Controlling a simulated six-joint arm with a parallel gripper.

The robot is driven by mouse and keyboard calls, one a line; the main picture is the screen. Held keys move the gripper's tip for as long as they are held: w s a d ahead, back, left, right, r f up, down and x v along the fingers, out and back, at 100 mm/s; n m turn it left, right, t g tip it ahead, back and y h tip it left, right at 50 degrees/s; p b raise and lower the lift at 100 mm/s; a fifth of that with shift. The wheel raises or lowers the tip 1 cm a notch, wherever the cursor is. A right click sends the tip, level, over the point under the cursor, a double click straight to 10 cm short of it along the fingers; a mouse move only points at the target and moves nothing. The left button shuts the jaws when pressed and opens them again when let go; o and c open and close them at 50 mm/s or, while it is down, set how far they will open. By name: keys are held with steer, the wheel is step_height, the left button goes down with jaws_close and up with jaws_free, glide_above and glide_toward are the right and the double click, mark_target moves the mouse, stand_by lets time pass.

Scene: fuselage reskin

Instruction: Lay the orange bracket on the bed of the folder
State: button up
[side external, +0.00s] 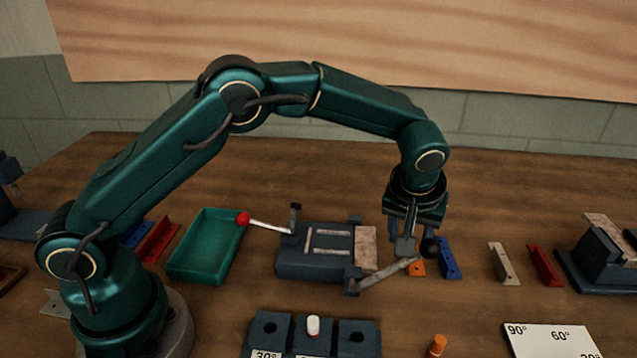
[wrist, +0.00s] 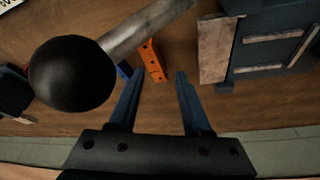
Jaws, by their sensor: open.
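The orange bracket (side external: 418,268) lies on the table just right of the folder, partly hidden by my gripper and a lever in the side view. In the wrist view the bracket (wrist: 152,60) shows its holes and lies beyond the gap between my fingertips. My gripper (side external: 409,246) points down over this spot, open and empty; its two fingers (wrist: 160,75) are spread in the wrist view. The folder (side external: 292,268) is a dark grey block with a slotted bed, a pale plate on its right side and a lever ending in a black ball (wrist: 71,73). The bed is bare.
The black ball (side external: 430,248) is close beside my fingers. A blue bracket (side external: 449,260) lies just right of the orange one. Grey (side external: 503,264) and red (side external: 544,265) brackets lie further right. A green tray (side external: 190,272) and a red-knobbed lever (side external: 266,224) are left.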

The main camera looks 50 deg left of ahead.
steer(key=shift+x, duration=2.15)
jaws_close()
